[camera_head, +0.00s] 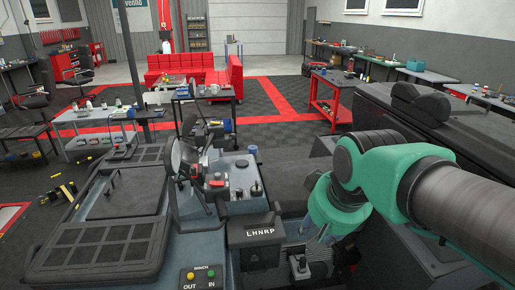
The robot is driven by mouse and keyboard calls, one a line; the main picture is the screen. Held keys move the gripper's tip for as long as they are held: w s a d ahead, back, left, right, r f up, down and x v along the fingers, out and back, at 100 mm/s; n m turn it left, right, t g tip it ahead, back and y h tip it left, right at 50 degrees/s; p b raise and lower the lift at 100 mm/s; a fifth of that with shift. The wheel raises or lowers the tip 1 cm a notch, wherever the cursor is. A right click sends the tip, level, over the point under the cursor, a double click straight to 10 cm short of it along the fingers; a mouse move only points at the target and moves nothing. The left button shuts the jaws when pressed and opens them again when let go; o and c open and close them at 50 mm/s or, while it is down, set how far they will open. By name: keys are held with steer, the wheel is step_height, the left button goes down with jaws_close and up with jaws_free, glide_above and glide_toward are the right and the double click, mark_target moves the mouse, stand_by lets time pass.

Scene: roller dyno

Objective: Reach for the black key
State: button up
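I cannot make out the black key for certain. The grey control console (240,178) at the centre carries several small dark knobs or levers, and one small dark piece (256,189) stands at its right side; it is too small to tell whether it is a key. My green and grey arm reaches in from the right and bends downward to the right of the console. My gripper cannot be made out; it seems hidden below or behind the arm's green links.
A large dark machine body (430,125) lies at the right. A red cart (330,100) and red sofa (190,68) stand farther back, with open floor around them.

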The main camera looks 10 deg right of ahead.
steer(key=w+r+g+p, duration=0.1)
steer(key=w+r+p, duration=0.2)
steer(key=w, duration=0.4)
steer(key=w+r+p, duration=0.3)
steer(key=w, duration=0.3)
steer(key=g+p, duration=0.4)
steer(key=p, duration=1.3)
glide_above(257, 187)
steer(key=w, duration=0.1)
step_height(257, 187, down, 13)
steer(key=shift+w+d+f, duration=0.25)
steer(key=shift+w+f, duration=0.05)
steer(key=shift+w, duration=0.05)
steer(key=shift+f, duration=0.15)
steer(key=shift+f+p, duration=0.9)
steer(key=shift+f, duration=5.85)
